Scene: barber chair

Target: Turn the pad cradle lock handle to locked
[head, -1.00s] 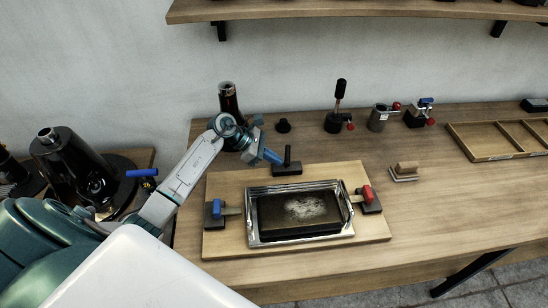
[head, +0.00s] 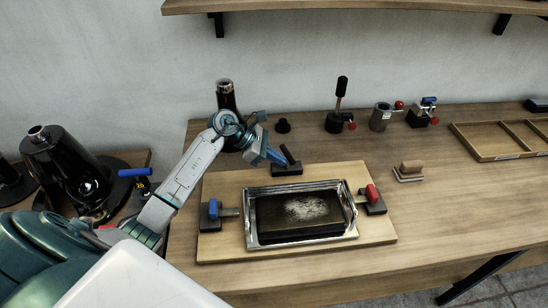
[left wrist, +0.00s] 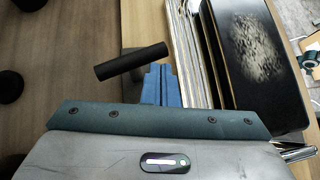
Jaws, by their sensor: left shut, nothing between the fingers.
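The black lock handle (head: 289,154) stands on a small dark base (head: 286,169) at the back edge of the wooden board. It leans with its top to the left. In the left wrist view the handle (left wrist: 131,61) is a black rod just beyond my fingertips. My left gripper (head: 280,160) has blue fingers, shut and empty, right beside the handle; I cannot tell if they touch it. The fingers also show in the left wrist view (left wrist: 161,80). The metal cradle (head: 247,220) holds a dark pad (head: 300,216) with a pale dusty patch. My right gripper is not in view.
A blue-handled clamp (head: 213,210) and a red-handled clamp (head: 372,196) flank the cradle on the board (head: 222,250). A dark bottle (head: 226,97) stands behind my arm. A wooden tray (head: 497,154) lies at the right. The bench front right is clear.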

